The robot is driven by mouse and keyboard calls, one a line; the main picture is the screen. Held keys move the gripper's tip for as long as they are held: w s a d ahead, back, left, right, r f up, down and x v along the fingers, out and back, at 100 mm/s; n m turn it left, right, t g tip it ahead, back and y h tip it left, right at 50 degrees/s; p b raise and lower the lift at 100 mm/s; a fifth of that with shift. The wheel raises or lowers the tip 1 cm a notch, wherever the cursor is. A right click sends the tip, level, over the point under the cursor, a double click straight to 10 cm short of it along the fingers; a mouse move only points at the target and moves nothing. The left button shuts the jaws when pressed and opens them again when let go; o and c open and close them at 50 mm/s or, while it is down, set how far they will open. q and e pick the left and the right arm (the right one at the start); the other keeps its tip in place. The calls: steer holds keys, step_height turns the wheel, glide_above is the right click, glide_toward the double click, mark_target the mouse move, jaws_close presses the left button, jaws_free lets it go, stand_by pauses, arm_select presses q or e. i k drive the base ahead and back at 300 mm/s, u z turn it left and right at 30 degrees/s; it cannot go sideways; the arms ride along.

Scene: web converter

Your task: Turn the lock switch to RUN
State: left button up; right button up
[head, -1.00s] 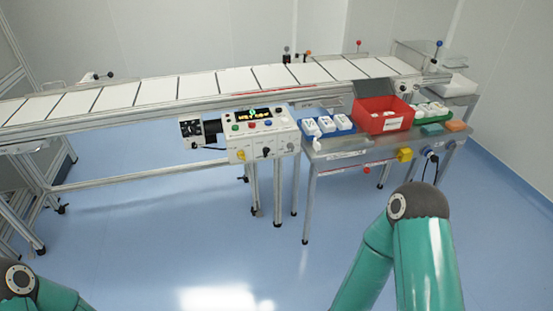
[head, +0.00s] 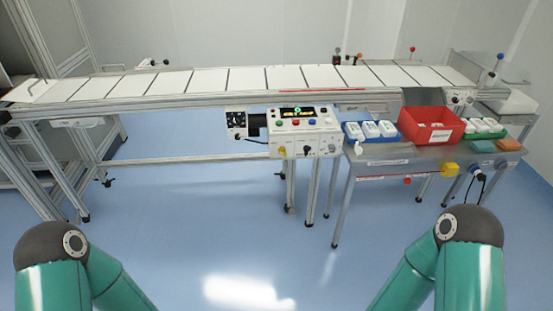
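The white control box (head: 304,132) hangs at the front of the conveyor, near the middle of the head view. It carries a small dark display, coloured buttons and several small switches on its front. A yellow knob (head: 282,151), a dark switch (head: 306,151) and a pale knob (head: 331,148) sit along its lower front face. Their labels are too small to read, so I cannot tell which one is the lock switch or its position. My two teal arms enter at the lower left and lower right, well short of the box. Neither gripper is in view.
The conveyor (head: 200,84) carries white panels across the view. A metal side table (head: 374,153) to the right holds blue (head: 377,134) and green trays of white parts and a red bin (head: 430,125). Blue floor (head: 200,220) is open in front.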

mark_target(282, 151)
steer(key=k, duration=0.5)
steer(key=z, duration=0.4)
steer(key=i, duration=1.6)
steer(key=u, duration=0.35)
